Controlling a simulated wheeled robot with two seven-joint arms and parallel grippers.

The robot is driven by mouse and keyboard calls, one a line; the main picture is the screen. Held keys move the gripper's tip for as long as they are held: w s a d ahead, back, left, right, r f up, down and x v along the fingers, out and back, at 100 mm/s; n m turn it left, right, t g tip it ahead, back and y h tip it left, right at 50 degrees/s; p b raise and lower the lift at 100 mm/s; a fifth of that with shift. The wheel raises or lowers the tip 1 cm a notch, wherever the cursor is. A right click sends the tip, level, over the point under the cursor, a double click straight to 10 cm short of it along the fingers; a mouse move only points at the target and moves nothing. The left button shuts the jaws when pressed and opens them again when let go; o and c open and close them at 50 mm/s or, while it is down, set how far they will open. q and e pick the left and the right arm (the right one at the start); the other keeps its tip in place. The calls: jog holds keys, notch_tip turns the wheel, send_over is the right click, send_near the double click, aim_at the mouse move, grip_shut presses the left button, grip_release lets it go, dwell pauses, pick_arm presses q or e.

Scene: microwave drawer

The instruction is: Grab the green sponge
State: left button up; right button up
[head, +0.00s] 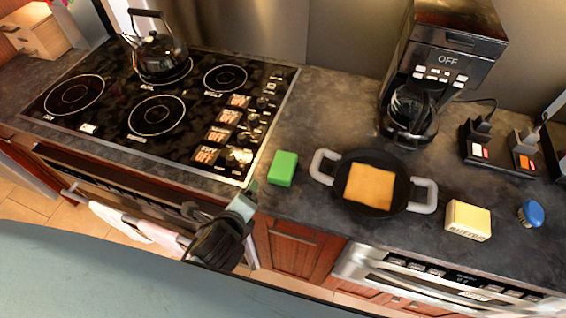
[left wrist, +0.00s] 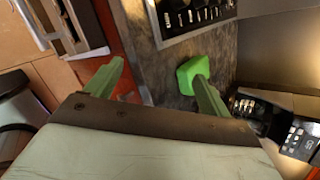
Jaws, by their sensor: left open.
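The green sponge (head: 283,168) lies on the dark countertop, between the stove and the black pan. My left gripper (head: 243,207) is at the counter's front edge, in front of the sponge and a little to its left. In the left wrist view, the two green fingers of the left gripper (left wrist: 158,70) are spread apart with nothing between them. The sponge (left wrist: 190,70) shows there just beyond the right finger, which partly covers it. I cannot tell whether that finger touches it. My right gripper is in neither view.
Right of the sponge is a black pan (head: 343,198) with grey handles, holding an orange-tan square. A yellow block (head: 468,220) and a blue brush-like item (head: 531,213) lie farther right. The stove (head: 150,105) with a kettle (head: 158,50) is left; a coffee maker (head: 440,70) stands behind.

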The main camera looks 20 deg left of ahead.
aim_at(284, 163)
pick_arm(q)
jog(key=w+d+m+t, duration=0.1)
jog(key=m, duration=0.2)
jog(key=w+d+r+m+t+h, duration=0.1)
jog(key=d+m, duration=0.1)
jog(key=m, duration=0.2)
jog(key=w+d+r+m+t, duration=0.1)
jog(key=d+m, duration=0.1)
jog(key=m, duration=0.2)
jog(key=shift+d+r+h, duration=0.15)
jog(key=shift+r+h, duration=0.1)
jog(key=shift+h, duration=0.05)
jog(key=shift+w+d+m+p, duration=0.1)
jog(key=shift+d+m+p, duration=0.2)
jog(key=shift+m, duration=0.4)
jog(key=shift+w+d+m+t, duration=0.15)
jog(key=shift+w+m+t, duration=0.15)
jog(key=x, duration=0.7)
jog(key=shift+w+d+f, duration=0.15)
jog(key=shift+w, duration=0.1)
jog(key=shift+b+x, duration=0.6)
jog(key=shift+x, duration=2.05)
jog(key=shift+s+f, duration=0.1)
jog(key=shift+f, duration=0.05)
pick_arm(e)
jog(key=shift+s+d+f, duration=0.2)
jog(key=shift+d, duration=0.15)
